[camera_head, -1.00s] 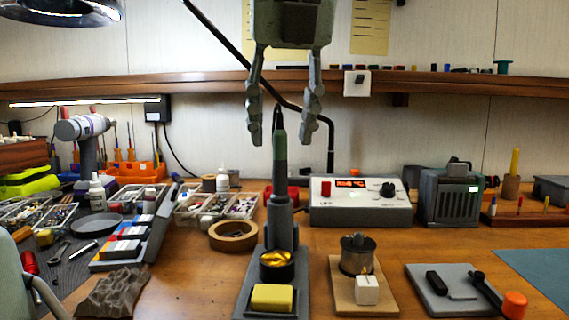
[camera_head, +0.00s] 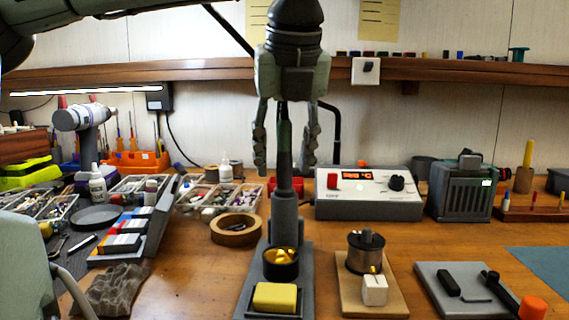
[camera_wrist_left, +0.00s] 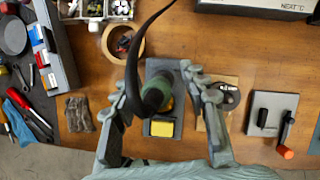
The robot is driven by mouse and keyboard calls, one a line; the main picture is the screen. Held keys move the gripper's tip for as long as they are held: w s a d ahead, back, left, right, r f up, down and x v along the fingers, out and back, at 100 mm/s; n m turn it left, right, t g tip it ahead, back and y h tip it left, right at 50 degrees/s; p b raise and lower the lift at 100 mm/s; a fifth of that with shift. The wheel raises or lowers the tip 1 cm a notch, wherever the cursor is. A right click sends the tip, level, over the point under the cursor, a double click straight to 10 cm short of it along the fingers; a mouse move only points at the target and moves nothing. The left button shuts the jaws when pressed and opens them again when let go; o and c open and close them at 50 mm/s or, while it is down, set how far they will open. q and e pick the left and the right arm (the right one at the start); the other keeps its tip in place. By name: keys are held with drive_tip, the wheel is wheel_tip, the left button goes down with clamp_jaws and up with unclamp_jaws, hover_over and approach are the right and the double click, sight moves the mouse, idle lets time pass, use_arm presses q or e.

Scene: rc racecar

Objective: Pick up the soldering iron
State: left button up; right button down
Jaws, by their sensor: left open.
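The soldering iron (camera_head: 284,150), with a dark green and grey handle, stands upright in its grey stand (camera_head: 284,218), which also holds a brass-wool cup and a yellow sponge. My left gripper (camera_head: 286,160) is open, pointing down, with one finger on each side of the iron's upper part. In the left wrist view the iron's green end (camera_wrist_left: 157,92) shows between the open fingers (camera_wrist_left: 172,100), seen from above, and a black cord curves up from it. I cannot tell whether either finger touches it. My right gripper is not seen.
Behind the stand are a tape roll (camera_head: 235,229) and the station box (camera_head: 368,194) with its lit display. A solder spool (camera_head: 366,253) on a wooden board stands close on the right. A grey tray (camera_head: 466,290) lies further right. A wooden shelf (camera_head: 200,70) runs behind.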

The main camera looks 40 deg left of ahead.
use_arm(q)
drive_tip(key=shift+c, duration=0.3)
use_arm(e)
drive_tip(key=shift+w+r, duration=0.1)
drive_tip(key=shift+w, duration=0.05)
use_arm(q)
clamp_jaws()
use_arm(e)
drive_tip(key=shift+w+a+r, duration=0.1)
use_arm(q)
drive_tip(key=shift+r, duration=0.15)
